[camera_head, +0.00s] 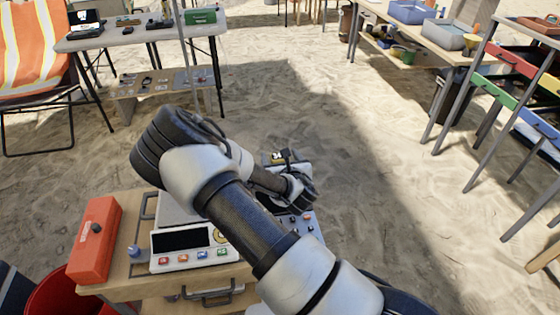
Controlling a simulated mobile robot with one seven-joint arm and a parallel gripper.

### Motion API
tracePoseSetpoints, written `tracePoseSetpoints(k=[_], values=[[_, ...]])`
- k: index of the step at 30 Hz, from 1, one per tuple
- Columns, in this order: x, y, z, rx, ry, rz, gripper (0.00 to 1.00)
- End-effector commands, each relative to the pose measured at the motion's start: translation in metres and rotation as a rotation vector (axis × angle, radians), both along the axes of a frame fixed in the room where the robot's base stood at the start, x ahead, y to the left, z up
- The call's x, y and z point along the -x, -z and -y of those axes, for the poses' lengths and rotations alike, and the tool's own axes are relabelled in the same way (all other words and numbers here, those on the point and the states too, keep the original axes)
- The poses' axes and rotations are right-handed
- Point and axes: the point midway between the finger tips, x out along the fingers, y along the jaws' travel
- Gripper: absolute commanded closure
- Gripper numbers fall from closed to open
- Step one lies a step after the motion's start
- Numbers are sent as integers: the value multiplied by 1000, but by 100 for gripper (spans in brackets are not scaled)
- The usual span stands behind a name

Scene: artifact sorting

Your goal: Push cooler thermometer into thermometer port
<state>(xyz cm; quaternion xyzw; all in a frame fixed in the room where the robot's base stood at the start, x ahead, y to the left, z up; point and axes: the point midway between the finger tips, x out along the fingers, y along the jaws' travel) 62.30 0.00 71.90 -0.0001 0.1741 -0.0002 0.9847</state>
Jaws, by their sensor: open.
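My arm reaches across the middle of the head view and bends back over a small wooden cart. The arm's end, with my gripper (297,193), is over the cart's back right part. My gripper is open; its fingertips are small and mostly hidden by my wrist. I cannot make out the cooler thermometer or the thermometer port; my arm covers much of the cart there.
On the wooden cart (128,268) are a red case (95,240), a scale with a dark display (190,246) and a button panel (306,224) beside my arm. A red bucket (62,292) stands at left. Tables and a drawer rack stand farther back; open sand lies between.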

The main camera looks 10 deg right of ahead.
Motion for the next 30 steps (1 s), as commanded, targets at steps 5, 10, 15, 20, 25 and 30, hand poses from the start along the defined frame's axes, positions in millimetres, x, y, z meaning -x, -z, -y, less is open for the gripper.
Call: tracePoseSetpoints(k=[5,10,15,20,25,30], values=[[0,0,0,0,0,0,30],[0,0,0,0,0,0,58],[0,0,0,0,0,0,74],[0,-2,0,0,0,1,74],[0,-23,-1,-1,-1,4,74],[0,-59,-1,0,-1,3,74]])
